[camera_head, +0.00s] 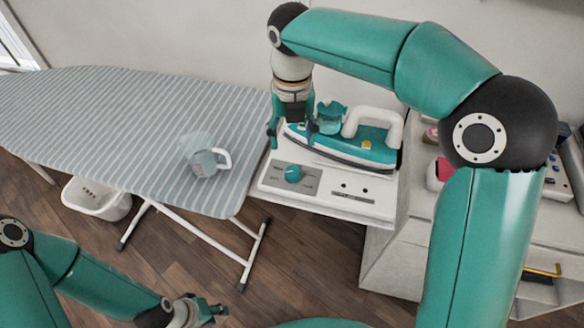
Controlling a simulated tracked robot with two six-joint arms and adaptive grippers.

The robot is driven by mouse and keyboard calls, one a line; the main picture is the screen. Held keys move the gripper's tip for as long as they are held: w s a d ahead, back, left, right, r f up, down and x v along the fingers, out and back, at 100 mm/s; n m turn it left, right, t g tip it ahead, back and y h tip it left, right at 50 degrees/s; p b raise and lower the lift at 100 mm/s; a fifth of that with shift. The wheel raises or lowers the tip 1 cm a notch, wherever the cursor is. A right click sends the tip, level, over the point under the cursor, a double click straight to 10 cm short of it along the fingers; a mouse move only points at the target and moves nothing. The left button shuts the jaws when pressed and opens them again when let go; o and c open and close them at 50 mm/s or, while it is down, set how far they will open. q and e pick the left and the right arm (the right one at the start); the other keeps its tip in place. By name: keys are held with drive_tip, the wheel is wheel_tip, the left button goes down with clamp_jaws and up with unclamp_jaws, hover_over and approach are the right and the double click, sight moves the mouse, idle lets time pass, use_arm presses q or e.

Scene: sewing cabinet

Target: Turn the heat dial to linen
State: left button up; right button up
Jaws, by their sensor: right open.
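The teal heat dial (293,173) sits on the front left of a white iron station (328,198), with small markings on either side too small to read. A teal and white iron (345,148) with a white handle rests on the station behind the dial. My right gripper (292,138) points down near the iron's left end, open, its fingers apart. In the picture it is just above the dial and appears clear of it; its exact height is hard to tell. My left gripper (212,311) is low at the bottom, far from the dial; its jaw opening is unclear.
A striped ironing board (110,115) stands at the left with a clear measuring jug (203,158) near its right end. A white basket (97,200) is on the floor beneath. A pale cabinet (392,265) with small items on top stands at the right, partly behind my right arm.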

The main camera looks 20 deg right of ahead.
sight(293, 171)
wheel_tip(293, 171, down, 11)
drive_tip(key=shift+s+r, duration=0.1)
drive_tip(key=shift+s, duration=0.05)
drive_tip(key=c, duration=1.1)
drive_tip(key=shift+c, duration=0.2)
drive_tip(key=shift+r+m, duration=0.1)
drive_tip(key=shift+m, duration=0.2)
